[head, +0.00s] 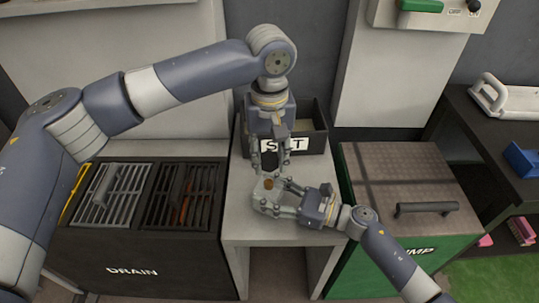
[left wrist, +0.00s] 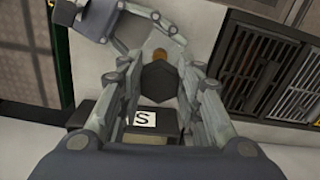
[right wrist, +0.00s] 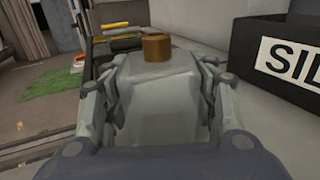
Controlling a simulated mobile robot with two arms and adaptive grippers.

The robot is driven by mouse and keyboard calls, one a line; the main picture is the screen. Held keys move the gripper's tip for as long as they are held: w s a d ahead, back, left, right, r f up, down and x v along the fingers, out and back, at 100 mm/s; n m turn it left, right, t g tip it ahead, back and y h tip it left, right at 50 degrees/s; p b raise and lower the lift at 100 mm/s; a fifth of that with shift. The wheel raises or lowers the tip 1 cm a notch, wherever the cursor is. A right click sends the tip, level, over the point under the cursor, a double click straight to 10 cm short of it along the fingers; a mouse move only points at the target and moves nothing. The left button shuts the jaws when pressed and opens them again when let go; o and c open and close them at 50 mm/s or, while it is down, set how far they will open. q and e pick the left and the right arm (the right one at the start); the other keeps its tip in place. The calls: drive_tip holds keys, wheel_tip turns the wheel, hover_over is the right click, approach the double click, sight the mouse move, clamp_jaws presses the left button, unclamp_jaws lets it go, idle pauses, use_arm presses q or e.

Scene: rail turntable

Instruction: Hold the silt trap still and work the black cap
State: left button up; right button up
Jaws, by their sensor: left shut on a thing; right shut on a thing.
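The silt trap (right wrist: 160,92) is a pale grey block with a bare brass stub (right wrist: 157,47) on top. My right gripper (head: 272,195) is shut on the block from the side, low over the grey bench top. The stub also shows in the head view (head: 268,184). My left gripper (head: 270,168) points down just above and behind the trap. In the left wrist view it is shut on the dark six-sided black cap (left wrist: 158,79). The cap appears apart from the stub, which shows beyond it. The fingers mostly hide the cap in the head view.
A dark open box (right wrist: 275,62) labelled SILT stands at the back of the grey bench (head: 240,225), close behind my left gripper. A drain unit with grates (head: 140,235) is to the left. A green pump box (head: 410,180) with a handle is to the right.

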sight(267, 184)
use_arm(q)
drive_tip(key=shift+f, duration=1.9)
drive_tip(key=shift+c, duration=0.2)
drive_tip(key=shift+o, duration=0.2)
drive_tip(key=shift+f, duration=1.8)
idle(1.0)
drive_tip(key=shift+o, duration=0.9)
drive_tip(key=c, duration=0.3)
drive_tip(key=m, duration=0.4)
drive_tip(key=shift+a, duration=0.2)
drive_tip(key=shift+m, duration=1.1)
